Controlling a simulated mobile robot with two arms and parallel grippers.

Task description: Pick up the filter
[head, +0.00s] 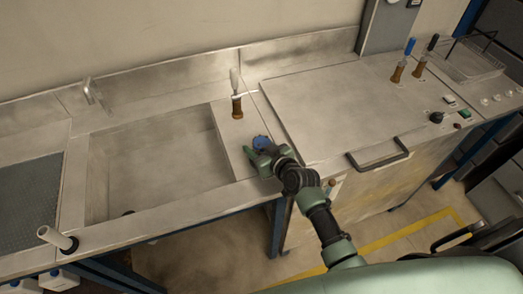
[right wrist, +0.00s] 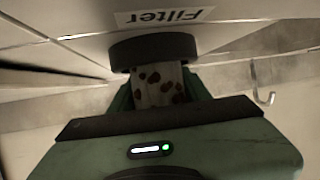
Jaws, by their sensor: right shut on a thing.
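My right gripper (head: 262,155) is over the steel ledge at the right end of the sink, near its front edge. It is shut on the filter, which shows a blue top (head: 261,142) in the head view. In the right wrist view, a pale part with brown spots (right wrist: 158,88) sits between the fingers of the gripper (right wrist: 158,97), against a dark rounded piece (right wrist: 152,50). A white label reading "Filter" shows upside down just above it. The lower part of the filter is hidden by the gripper in the head view. My left gripper is not in view.
The sink basin (head: 155,160) lies to the left. A white-topped brown fitting (head: 237,106) stands behind the gripper. A flat steel lid (head: 345,105) with a dark handle (head: 380,153) is on the right. A white tube (head: 55,237) stands at the front left.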

